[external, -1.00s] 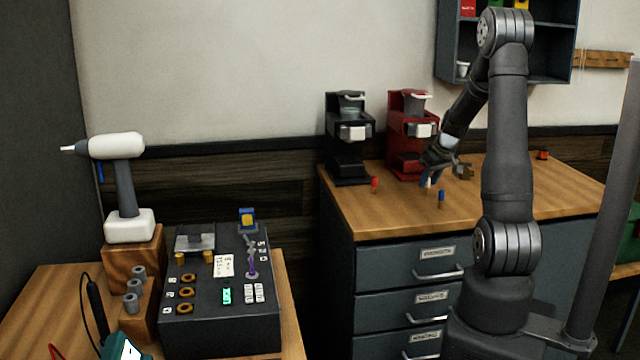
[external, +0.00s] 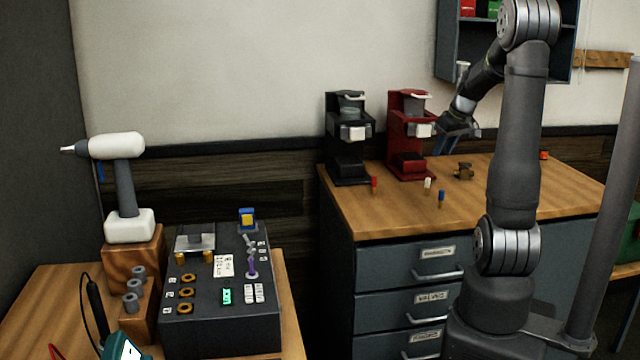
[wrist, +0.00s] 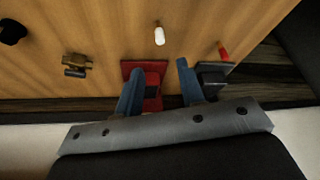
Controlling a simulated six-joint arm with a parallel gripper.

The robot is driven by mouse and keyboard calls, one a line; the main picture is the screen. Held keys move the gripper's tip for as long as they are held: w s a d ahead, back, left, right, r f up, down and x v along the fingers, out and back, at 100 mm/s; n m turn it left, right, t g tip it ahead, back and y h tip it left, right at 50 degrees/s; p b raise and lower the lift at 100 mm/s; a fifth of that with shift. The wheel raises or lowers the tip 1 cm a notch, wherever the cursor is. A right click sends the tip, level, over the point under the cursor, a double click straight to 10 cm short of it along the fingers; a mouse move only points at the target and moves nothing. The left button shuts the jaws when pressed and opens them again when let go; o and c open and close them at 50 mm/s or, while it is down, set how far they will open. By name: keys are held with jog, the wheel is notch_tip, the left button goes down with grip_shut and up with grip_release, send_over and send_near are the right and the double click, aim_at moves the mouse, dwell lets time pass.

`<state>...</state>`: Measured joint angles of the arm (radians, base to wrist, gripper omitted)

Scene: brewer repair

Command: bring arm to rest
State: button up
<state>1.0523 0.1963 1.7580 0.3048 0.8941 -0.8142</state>
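My gripper (external: 455,143) is raised above the wooden counter, just right of the red coffee machine in the external view. In the wrist view my gripper (wrist: 160,88) shows two blue fingers spread apart with nothing held between them. The counter (external: 480,215) lies below, and part of the red machine's base (wrist: 150,75) shows between and behind the fingers. My arm is bent, with its elbow high at the upper right of the external view.
The red machine (external: 408,140) and black machine (external: 347,145) stand against the wall. Red (external: 374,184), white (external: 427,184) and blue (external: 441,196) pegs and a brown part (external: 464,171) are on the counter. A shelf (external: 450,40) hangs above. The control box (external: 215,310) sits left.

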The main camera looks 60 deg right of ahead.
aim_at(429, 178)
jog(key=x, duration=1.2)
jog(key=shift+w+f, duration=0.1)
jog(key=shift+f, duration=0.3)
notch_tip(429, 178, up, 3)
jog(key=shift+r, duration=0.55)
